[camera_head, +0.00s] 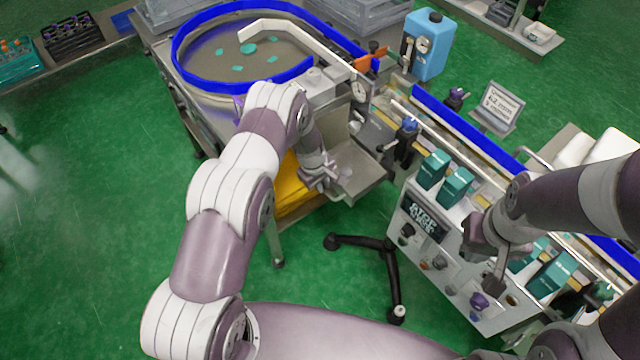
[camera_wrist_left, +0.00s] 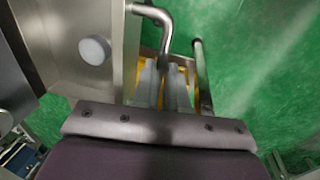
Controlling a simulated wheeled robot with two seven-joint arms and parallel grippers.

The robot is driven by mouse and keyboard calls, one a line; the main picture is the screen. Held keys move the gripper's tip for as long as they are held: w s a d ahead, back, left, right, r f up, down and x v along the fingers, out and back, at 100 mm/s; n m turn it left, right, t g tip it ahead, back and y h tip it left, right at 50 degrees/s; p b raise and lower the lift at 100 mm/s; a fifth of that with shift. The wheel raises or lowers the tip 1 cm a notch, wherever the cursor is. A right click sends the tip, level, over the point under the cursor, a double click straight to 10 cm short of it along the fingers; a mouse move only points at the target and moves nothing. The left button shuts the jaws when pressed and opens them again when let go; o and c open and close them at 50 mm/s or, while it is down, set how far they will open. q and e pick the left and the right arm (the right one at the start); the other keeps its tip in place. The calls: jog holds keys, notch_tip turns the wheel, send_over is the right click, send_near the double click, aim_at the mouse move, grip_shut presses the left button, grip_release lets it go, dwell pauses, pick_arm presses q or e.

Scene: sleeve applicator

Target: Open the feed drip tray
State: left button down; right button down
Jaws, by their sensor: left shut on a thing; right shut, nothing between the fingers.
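My left gripper (camera_head: 318,177) is at the steel feed housing beside the round bowl. In the left wrist view its fingers (camera_wrist_left: 163,85) are shut on a bent metal handle (camera_wrist_left: 155,14) beside a steel panel (camera_wrist_left: 105,50) with a round light knob. A steel tray-like part (camera_head: 362,178) juts out just right of the gripper in the head view. A yellow part (camera_head: 292,195) lies below and behind the left forearm, partly hidden. I cannot tell which of these is the drip tray. My right gripper (camera_head: 494,270) is shut and empty in front of the control panel.
The round feed bowl (camera_head: 215,88) with a blue rim stands behind my left arm. The control panel (camera_head: 425,225) with knobs and teal boxes (camera_head: 455,187) is at the right. A black stand foot (camera_head: 365,243) is on the green floor, which is open at the left.

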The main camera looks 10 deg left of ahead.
pick_arm(q)
jog(key=c, duration=1.2)
grip_release()
jog(key=shift+d, duration=0.1)
jog(key=shift+o, duration=0.2)
notch_tip(320, 180, up, 12)
jog(key=s+a, duration=0.1)
jog(key=s, duration=0.1)
jog(key=shift+a+r, duration=0.25)
jog(key=shift+a, duration=0.05)
